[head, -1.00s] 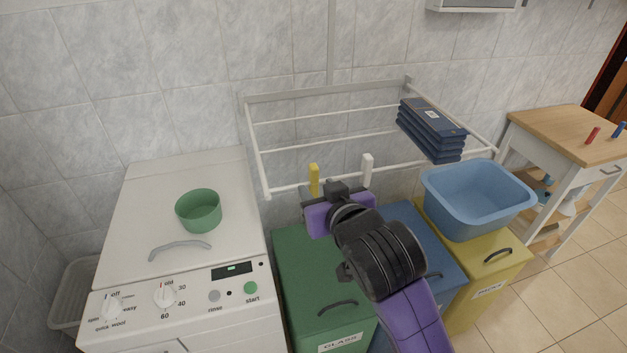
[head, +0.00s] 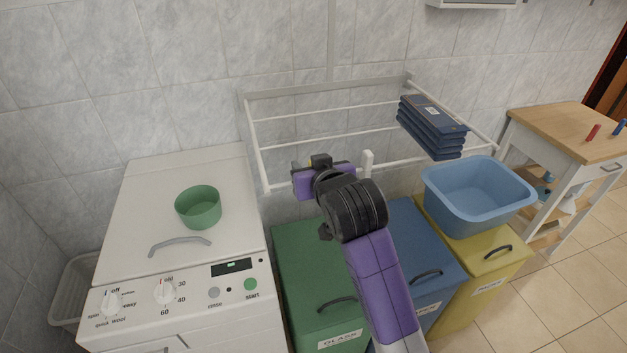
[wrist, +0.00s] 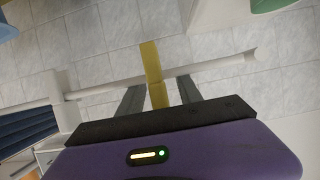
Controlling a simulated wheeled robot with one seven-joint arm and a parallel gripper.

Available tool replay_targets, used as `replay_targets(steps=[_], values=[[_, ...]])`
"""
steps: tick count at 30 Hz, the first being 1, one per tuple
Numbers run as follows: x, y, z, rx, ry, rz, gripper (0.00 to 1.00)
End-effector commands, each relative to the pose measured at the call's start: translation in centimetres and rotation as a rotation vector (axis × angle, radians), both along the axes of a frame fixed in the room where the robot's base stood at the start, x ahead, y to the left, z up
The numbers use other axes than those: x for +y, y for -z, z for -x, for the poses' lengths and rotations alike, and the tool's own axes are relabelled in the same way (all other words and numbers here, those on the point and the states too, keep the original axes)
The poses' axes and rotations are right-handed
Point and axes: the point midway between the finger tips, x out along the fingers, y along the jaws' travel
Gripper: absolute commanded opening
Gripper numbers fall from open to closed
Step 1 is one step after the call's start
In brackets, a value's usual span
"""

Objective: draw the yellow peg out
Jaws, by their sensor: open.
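The yellow peg (wrist: 151,62) sits on the white front rail of the drying rack, crossing the rail in the wrist view. My gripper (wrist: 159,90) is open, with one grey finger on each side of the peg's lower part. I see no clear contact between the fingers and the peg. In the head view my gripper (head: 318,165) is at the front rail and hides nearly all of the yellow peg. The white peg (head: 368,161) stands on the same rail, just right of my gripper.
The drying rack (head: 262,165) holds a stack of dark blue folded cloths or books (head: 430,125) at its right. A blue basin (head: 475,195) sits on the yellow bin. A green bowl (head: 198,207) stands on the washing machine (head: 140,215). A wooden-topped table (head: 560,130) is far right.

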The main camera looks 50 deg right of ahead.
Motion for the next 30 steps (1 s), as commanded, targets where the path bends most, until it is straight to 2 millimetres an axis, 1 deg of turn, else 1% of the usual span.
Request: replay_targets(steps=[4,5,9,11,23,26,30], values=[[0.0,0.0,0.0,0.000,0.000,0.000,0.42],[0.0,0.0,0.0,0.000,0.000,0.000,0.38],[0.0,0.0,0.0,0.000,0.000,0.000,0.10],[0.0,0.0,0.0,0.000,0.000,0.000,0.00],[0.0,-0.2,0.0,-0.001,0.000,0.001,0.00],[0.0,-0.8,0.0,-0.002,0.000,0.002,0.00],[0.0,-2.3,0.0,-0.006,0.001,0.001,0.00]])
